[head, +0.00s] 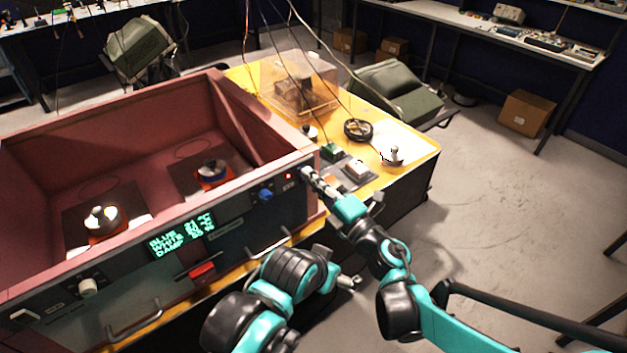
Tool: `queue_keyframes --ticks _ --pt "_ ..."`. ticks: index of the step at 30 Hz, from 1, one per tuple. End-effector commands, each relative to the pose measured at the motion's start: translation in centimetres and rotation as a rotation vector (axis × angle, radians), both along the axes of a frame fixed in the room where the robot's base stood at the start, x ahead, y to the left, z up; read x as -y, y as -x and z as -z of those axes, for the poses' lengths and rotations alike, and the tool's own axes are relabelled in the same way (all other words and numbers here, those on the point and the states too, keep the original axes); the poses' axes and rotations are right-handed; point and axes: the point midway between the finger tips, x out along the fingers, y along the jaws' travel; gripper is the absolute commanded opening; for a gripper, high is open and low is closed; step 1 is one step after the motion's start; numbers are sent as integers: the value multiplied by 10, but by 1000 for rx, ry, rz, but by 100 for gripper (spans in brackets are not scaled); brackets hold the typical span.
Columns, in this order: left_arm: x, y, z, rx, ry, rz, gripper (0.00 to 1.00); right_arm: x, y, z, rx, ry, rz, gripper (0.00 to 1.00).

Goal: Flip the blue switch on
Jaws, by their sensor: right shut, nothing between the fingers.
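The blue switch (265,195) is a small blue part on the front panel of the reddish enclosure (232,233), right of the green display (181,236). Its on or off position is too small to tell. My right gripper (309,174) is shut and empty at the panel's upper right corner, to the right of the blue switch and apart from it. A small red light (289,188) shows on the panel between them. My left arm is folded low in front of the enclosure; its gripper (350,283) shows only in part, pointing right, and its fingers are unclear.
A red switch (203,271) and a pale knob (88,286) are on the same panel. Metal handles stick out below. Inside the enclosure are two round-topped devices. The yellow table (413,150) behind holds a black wheel (358,130) and small boxes.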

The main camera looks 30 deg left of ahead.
Motion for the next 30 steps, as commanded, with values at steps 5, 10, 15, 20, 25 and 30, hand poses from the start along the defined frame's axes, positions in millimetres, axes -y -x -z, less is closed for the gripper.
queue_keyframes --ticks 5,10,15,20,25,30 --pt "0 0 0 0 0 0 96 -1 0 -1 -1 0 0 0" --pt "0 0 0 0 0 0 96 7 2 1 0 0 1 0" --pt "0 0 0 0 0 0 96 35 13 5 1 -1 3 0" --pt "0 0 0 0 0 0 96 68 27 10 0 -1 3 0" --pt "0 0 0 0 0 0 96 95 38 14 0 -1 3 0" --pt "0 0 0 0 0 0 96 108 44 16 0 -2 1 0"
